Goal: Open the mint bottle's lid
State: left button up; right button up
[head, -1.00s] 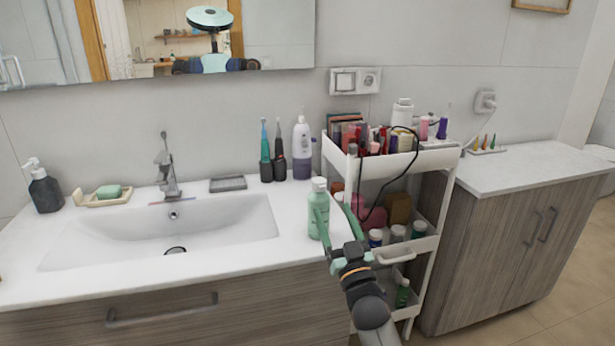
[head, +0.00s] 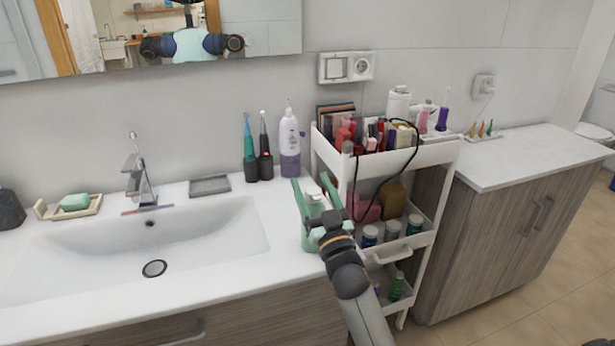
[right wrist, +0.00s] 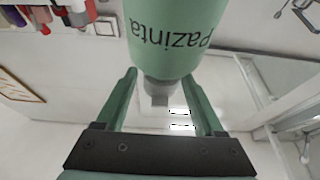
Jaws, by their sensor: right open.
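The mint bottle (head: 308,240) stands upright at the right front of the white sink counter. Its pale lid (head: 313,200) is on top, and my right arm partly covers the bottle. My right gripper (head: 311,180) is open, with its green fingers on either side of the lid in this view. In the right wrist view the bottle (right wrist: 165,40) appears upside down, its lettering inverted. The greyish lid (right wrist: 158,88) shows there between the open fingers of the gripper (right wrist: 159,76); I cannot tell whether they touch it. My left gripper is not in view.
A white cart (head: 440,153) with cosmetics stands close to the right of the bottle. A lotion bottle (head: 289,150) and two electric toothbrushes stand behind it by the wall. The sink basin (head: 200,235) lies to the left.

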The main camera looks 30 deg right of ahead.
jog(key=shift+r, duration=0.1)
grip_shut()
dwell(0.6)
